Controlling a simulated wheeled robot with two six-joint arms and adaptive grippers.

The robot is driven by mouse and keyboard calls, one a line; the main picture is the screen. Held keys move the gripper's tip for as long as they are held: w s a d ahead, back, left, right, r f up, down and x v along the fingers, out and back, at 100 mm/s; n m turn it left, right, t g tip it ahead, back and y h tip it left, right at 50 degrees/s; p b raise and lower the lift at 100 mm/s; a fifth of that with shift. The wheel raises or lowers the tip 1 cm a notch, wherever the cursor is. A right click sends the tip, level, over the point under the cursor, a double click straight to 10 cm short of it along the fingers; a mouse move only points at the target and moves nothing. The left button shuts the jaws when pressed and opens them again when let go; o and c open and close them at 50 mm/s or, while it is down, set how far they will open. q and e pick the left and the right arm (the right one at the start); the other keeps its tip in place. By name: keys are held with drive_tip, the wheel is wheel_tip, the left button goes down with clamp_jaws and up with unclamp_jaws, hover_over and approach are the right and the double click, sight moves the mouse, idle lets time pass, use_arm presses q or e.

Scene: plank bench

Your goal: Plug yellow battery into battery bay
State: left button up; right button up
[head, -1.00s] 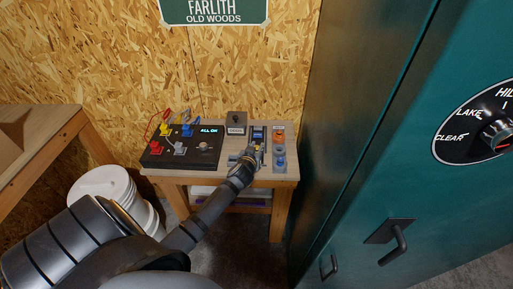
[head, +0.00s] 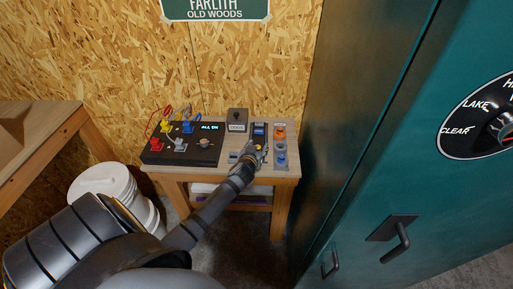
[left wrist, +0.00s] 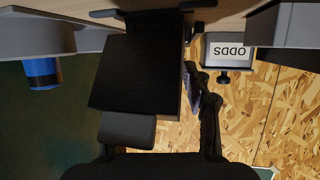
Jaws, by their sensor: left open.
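My left gripper (head: 254,150) is open over the front of the small bench (head: 224,170) in the head view. A small yellow patch (head: 258,148) shows at its fingers; I cannot tell whether it is the yellow battery. A dark upright unit with a blue face (head: 259,131) stands just behind the fingers; it may be the battery bay. In the left wrist view a large black block (left wrist: 138,75) fills the space ahead of and between the fingers, hiding what lies behind it; I cannot tell what it is. My right gripper is not in view.
A grey box labelled ODDS (head: 237,122) is behind. Orange (head: 279,131) and blue (head: 281,150) round parts are at right. A teal cabinet (head: 400,190) rises right of the bench.

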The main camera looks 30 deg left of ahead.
use_arm(q)
drive_tip(key=v, duration=1.2)
drive_tip(key=shift+a, duration=0.1)
